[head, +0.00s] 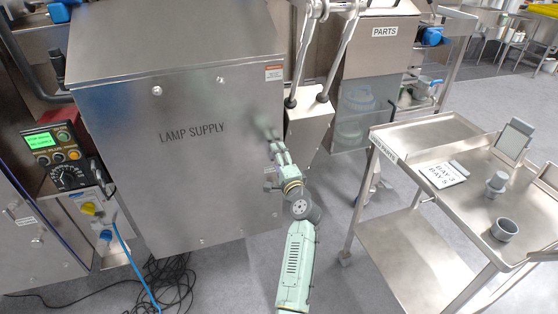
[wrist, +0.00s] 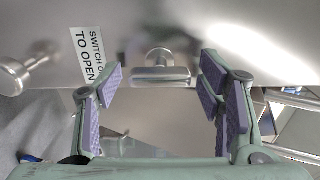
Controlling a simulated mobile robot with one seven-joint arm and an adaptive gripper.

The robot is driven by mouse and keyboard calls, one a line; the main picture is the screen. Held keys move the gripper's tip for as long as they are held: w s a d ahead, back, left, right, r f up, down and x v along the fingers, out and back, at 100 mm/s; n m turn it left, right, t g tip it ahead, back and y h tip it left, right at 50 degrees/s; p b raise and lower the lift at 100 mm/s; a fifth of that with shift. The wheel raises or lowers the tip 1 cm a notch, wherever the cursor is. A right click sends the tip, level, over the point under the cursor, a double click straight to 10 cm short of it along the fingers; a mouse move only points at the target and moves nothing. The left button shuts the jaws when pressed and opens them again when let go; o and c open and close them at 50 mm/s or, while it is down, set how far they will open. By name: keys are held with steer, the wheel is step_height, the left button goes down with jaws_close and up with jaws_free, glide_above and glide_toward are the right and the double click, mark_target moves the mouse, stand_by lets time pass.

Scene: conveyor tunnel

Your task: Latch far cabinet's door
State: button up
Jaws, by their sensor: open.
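The grey steel cabinet marked LAMP SUPPLY (head: 195,150) stands in front of me, its door face looking flat and closed. My gripper (head: 274,148) is at the right edge of this door, near mid-height. In the wrist view my gripper (wrist: 162,88) is open, with purple pads either side of a small metal latch handle (wrist: 160,74). The handle's wide bar lies crosswise between the fingertips, with space on both sides. It looks ungripped; I cannot tell its locking state. A SWITCH O... TO OPEN label (wrist: 90,52) is left of it, partly covered by the left finger.
A round metal knob (wrist: 22,75) sticks out at the left in the wrist view. A steel trolley (head: 410,130) with grey cups stands at right. A control box (head: 60,155) and a blue cable (head: 137,265) are at left. Black cables lie on the floor.

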steer(key=v, duration=1.2)
